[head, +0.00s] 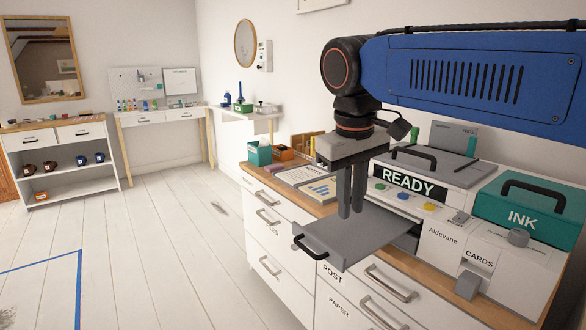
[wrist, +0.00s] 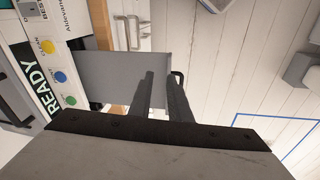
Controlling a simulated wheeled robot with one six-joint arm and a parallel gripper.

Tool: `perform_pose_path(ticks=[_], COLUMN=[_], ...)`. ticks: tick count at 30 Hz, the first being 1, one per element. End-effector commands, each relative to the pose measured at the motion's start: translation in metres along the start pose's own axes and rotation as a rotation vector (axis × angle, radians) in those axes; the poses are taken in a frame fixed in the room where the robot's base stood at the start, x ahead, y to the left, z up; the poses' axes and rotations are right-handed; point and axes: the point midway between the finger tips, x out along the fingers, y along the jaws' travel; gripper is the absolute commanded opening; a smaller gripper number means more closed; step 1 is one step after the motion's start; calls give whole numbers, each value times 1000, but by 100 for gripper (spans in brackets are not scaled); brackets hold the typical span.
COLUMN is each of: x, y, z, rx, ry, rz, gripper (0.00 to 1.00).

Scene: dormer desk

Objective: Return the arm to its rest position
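My gripper (head: 350,208) hangs from my blue arm with its fingers pointing down, over the pulled-out grey tray (head: 375,236) of the white machine. The two fingers are apart with a narrow gap, and nothing shows between them. In the wrist view the fingers (wrist: 160,75) point toward the tray (wrist: 112,75) and its black handle (wrist: 180,80). Whether the fingertips touch the tray is hard to tell. The tray's top looks bare, and it sticks out past the counter's front edge.
The machine has a READY display (head: 408,183), a green INK lid (head: 525,215) and a CARDS slot (head: 468,285). Printed sheets (head: 308,177) and a green box (head: 259,153) lie left on the counter. White drawers (head: 270,225) stand below. The floor (head: 150,240) to the left is clear.

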Motion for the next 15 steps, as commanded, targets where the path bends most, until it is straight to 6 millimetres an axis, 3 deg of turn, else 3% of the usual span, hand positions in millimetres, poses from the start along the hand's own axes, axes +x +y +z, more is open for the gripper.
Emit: perform_pose_path(ticks=[1, 6, 15], x=[11, 48, 124], y=[13, 40, 62], z=[18, 67, 157], rx=[35, 136, 322], ry=[14, 68, 169], rz=[-4, -17, -20], gripper=[17, 17, 17])
